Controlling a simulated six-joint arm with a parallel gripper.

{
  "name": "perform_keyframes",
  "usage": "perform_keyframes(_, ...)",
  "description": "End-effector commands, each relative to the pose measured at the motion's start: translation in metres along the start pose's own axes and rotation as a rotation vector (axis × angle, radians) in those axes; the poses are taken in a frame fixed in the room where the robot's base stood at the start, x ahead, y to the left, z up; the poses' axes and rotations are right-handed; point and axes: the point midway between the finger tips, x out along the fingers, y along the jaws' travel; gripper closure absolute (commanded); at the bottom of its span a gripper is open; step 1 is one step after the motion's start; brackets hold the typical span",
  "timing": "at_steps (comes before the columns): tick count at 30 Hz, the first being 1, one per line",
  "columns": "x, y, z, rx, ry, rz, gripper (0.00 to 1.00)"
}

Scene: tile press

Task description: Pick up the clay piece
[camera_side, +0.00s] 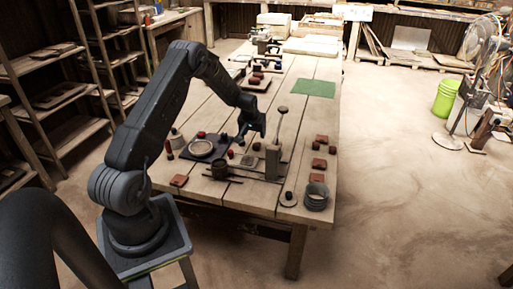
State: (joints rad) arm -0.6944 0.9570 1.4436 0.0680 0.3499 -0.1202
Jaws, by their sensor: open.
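My gripper (241,138) hangs over the middle of the wooden table, low above the tabletop. It is open, and nothing shows between its jaws. I cannot tell which one is the clay piece. The press (273,162) stands right of the gripper, its lever raised.
Reddish tiles (319,163) lie along the right edge, with a grey ringed pot (316,197) at the front right. A dark pot (219,169) stands in front. A green sheet (314,88) lies farther back.

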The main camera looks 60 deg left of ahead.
Motion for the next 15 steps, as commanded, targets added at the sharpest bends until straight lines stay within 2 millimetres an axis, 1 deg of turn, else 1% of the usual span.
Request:
perform_keyframes(1,0.011,0.000,0.001,0.000,-0.002,0.000,0.34)
perform_keyframes(3,0.021,0.000,0.001,0.000,-0.001,0.000,0.34)
perform_keyframes(6,0.030,0.000,0.000,0.000,0.000,0.000,0.34)
perform_keyframes(11,0.039,-0.001,0.000,0.000,-0.001,0.000,0.34)
perform_keyframes(15,0.059,-0.002,0.000,-0.001,-0.001,0.000,0.34)
